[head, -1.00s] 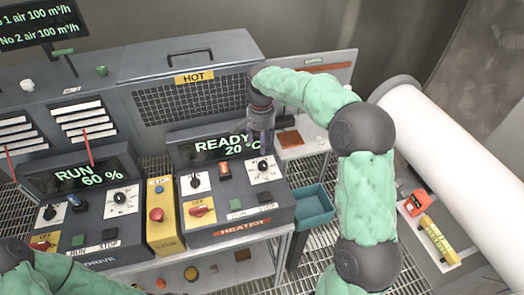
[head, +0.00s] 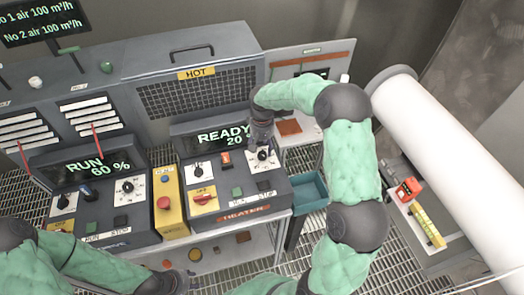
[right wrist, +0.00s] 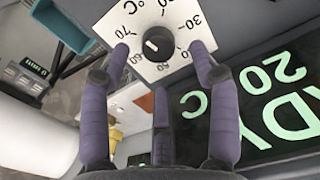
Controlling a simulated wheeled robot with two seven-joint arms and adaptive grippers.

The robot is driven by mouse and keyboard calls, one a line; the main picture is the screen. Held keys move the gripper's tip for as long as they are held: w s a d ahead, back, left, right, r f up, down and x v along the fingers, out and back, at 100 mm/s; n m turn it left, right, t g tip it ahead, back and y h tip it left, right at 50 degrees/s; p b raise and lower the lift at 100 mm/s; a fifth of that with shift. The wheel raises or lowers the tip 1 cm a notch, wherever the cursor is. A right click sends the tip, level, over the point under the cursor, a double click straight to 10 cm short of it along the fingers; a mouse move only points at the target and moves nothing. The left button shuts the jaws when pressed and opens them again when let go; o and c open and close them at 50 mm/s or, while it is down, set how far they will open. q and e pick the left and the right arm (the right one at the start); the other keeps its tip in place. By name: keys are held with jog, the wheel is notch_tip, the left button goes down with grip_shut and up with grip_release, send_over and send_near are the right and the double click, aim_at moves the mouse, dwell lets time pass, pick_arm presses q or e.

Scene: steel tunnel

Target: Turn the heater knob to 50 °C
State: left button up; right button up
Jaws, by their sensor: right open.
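The heater knob (head: 263,155) is a small black dial on a white scale plate at the right of the heater panel (head: 283,190). In the right wrist view the knob (right wrist: 158,43) shows whole, with 30, 60, 70 and °C legible around it; its exact setting is hard to read. The heater display (head: 222,135) reads READY and 20; in the right wrist view "20 °C" shows reversed in orientation. My right gripper (head: 262,138) is right above the knob, its purple fingers open (right wrist: 161,65), spread to either side of the knob and not closed on it.
A drive panel (head: 90,215) reading RUN 60 % stands to the left, with a yellow box with a red button (head: 164,203) between. A HOT grille (head: 200,97) stands behind. A teal bin (head: 311,190) is right of the heater panel.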

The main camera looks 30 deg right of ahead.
aim_at(262, 153)
jog(key=shift+f, duration=1.75)
jog(key=c, duration=1.1)
